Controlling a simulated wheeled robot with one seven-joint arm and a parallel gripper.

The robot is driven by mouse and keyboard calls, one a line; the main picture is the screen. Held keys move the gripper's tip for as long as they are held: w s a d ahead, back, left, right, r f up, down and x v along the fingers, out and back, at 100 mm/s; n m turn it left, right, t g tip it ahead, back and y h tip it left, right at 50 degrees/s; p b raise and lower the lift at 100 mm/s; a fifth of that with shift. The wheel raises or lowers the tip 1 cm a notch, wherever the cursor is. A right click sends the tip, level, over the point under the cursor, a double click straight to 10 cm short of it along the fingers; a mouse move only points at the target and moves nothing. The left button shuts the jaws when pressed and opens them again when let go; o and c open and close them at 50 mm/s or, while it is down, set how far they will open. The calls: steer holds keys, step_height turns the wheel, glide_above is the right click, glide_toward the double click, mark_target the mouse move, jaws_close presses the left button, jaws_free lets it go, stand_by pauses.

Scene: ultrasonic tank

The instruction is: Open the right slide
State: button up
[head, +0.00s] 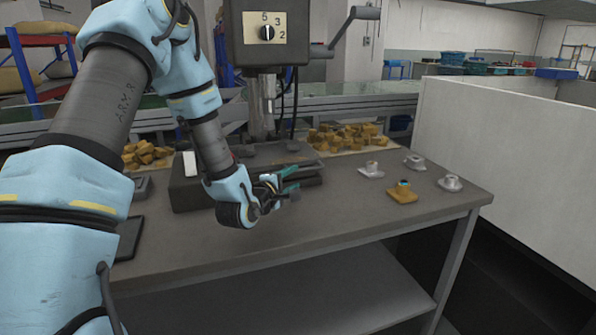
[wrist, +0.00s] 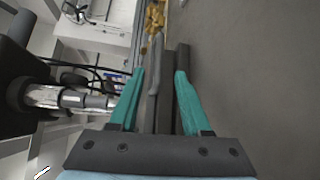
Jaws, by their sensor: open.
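My gripper (head: 291,184) is at the right front of the dark machine base (head: 190,194) on the workbench. Its teal fingers are apart. In the wrist view my gripper (wrist: 160,73) has a long grey bar (wrist: 153,88) and a dark edge between its fingers. I cannot tell whether either finger touches them. No part is clearly recognisable as the right slide; it may be among the dark layered plates at the base's right side, partly hidden by my gripper.
The drill head (head: 266,32) with its crank handle (head: 352,28) stands above the base. Yellow blocks (head: 348,137) lie behind. Several small flanged parts, one of them yellow (head: 402,193), stand at the right. The bench front (head: 300,233) is clear. A white partition (head: 520,160) stands at the right.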

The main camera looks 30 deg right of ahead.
mark_target(306, 170)
steer(key=p+x, duration=0.2)
steer(key=x, duration=0.8)
steer(key=shift+w+d+p, duration=0.15)
steer(key=shift+p, duration=0.25)
steer(key=shift+c, duration=0.3)
jaws_close()
stand_by(0.6)
